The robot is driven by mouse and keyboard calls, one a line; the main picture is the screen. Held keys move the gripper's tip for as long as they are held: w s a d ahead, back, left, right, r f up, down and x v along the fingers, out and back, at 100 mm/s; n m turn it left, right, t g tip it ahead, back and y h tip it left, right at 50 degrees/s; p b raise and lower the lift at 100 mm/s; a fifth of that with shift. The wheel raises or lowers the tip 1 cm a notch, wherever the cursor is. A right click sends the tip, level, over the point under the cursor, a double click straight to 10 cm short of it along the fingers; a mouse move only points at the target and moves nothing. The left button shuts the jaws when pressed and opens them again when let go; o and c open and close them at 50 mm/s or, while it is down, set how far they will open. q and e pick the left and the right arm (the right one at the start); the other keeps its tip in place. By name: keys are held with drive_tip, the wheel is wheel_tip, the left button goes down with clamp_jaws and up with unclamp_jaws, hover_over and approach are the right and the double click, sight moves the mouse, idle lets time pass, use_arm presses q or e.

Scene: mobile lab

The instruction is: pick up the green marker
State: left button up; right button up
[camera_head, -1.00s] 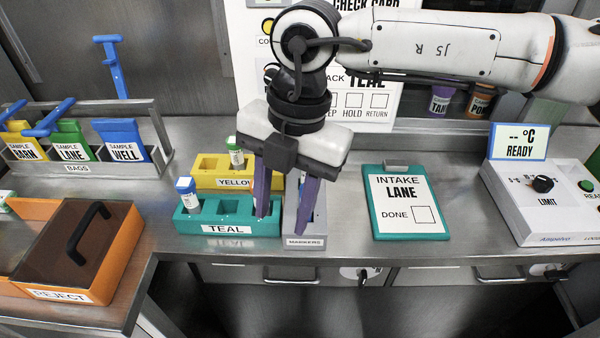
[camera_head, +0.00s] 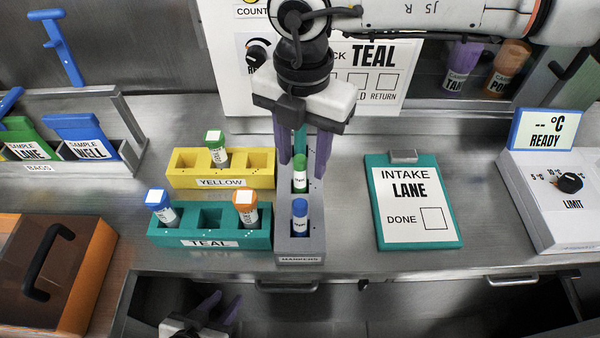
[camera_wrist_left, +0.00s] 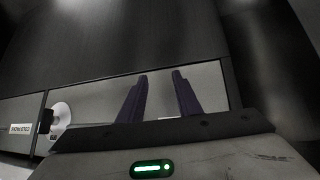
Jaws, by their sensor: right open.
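A green marker (camera_head: 300,175) with a white label stands upright in the grey markers rack (camera_head: 299,245). A blue marker (camera_head: 299,215) stands in front of it, and a teal one (camera_head: 299,141) shows partly behind it. My right gripper (camera_head: 302,166) points down over the rack, open, its purple fingers apart to the left and right of the green marker's upper end. I cannot tell whether they touch it. My left gripper (camera_head: 222,304) is low in front of the counter, open and empty; its parted fingers also show in the left wrist view (camera_wrist_left: 160,95).
The teal rack (camera_head: 185,235) with blue-capped and orange-capped tubes and the yellow rack (camera_head: 180,178) with a green-capped tube stand left of the markers. A clipboard (camera_head: 455,235) lies to the right. An orange reject bin (camera_head: 95,262) is at left.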

sight(301, 172)
drive_tip(key=f, duration=0.3)
drive_tip(key=f+p, duration=0.1)
drive_tip(key=shift+w+a+f, duration=0.15)
drive_tip(key=shift+w+f, duration=0.1)
drive_tip(key=shift+f, duration=0.4)
use_arm(q)
drive_tip(key=shift+w+r, duration=0.35)
drive_tip(key=shift+r, duration=0.4)
use_arm(e)
clamp_jaws()
